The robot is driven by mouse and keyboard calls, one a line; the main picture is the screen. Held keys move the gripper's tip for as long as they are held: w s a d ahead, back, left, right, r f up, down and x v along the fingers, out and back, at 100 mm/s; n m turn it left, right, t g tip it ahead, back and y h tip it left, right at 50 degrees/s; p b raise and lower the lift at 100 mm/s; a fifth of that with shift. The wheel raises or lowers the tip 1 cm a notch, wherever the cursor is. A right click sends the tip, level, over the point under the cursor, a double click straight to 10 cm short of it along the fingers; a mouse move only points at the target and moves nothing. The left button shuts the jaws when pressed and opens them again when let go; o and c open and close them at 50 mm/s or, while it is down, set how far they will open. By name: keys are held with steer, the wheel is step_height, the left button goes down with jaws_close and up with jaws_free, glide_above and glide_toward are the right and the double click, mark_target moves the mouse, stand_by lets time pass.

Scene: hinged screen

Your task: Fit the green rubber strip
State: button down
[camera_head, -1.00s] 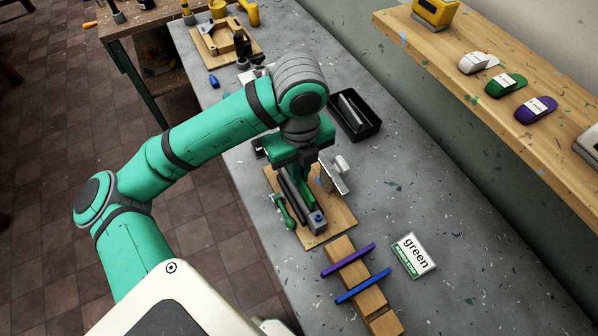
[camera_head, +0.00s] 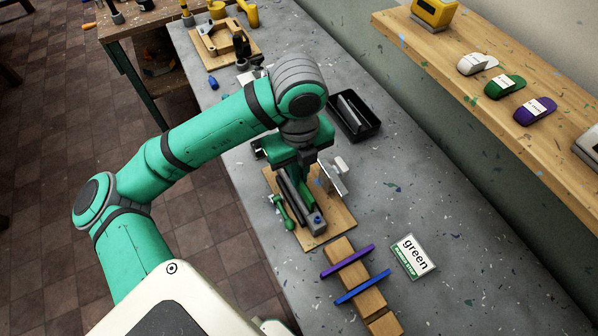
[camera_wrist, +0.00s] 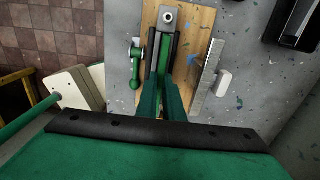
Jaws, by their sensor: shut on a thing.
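My gripper (camera_wrist: 160,102) points down over the wooden board (camera_head: 338,222) and is shut on the green rubber strip (camera_wrist: 163,54). In the wrist view the strip runs lengthwise from the fingers toward a grey metal end block (camera_wrist: 168,18), between dark bars. The strip also shows in the head view (camera_head: 305,190), beside the dark bar (camera_head: 287,187). Whether it is seated in the channel, I cannot tell; my fingers hide its near end. A green-handled lever (camera_wrist: 135,70) lies left of the bars. The sign reading "green" (camera_head: 413,256) stands on the bench.
A purple strip (camera_head: 347,261) and a blue strip (camera_head: 362,286) lie across a wooden block (camera_head: 377,303). A metal plate (camera_wrist: 207,70) stands right of the bars. A black tray (camera_head: 368,128) sits behind. The bench right of the board is mostly clear.

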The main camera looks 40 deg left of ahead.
steer(key=shift+f, duration=0.15)
steer(key=shift+s+a+f, duration=0.1)
steer(key=shift+f, duration=0.2)
steer(key=shift+f, duration=0.85)
stand_by(0.4)
steer(key=c, duration=1.8)
jaws_free()
step_height(320, 180, up, 11)
steer(key=shift+f, duration=0.1)
steer(key=shift+w+d, duration=0.2)
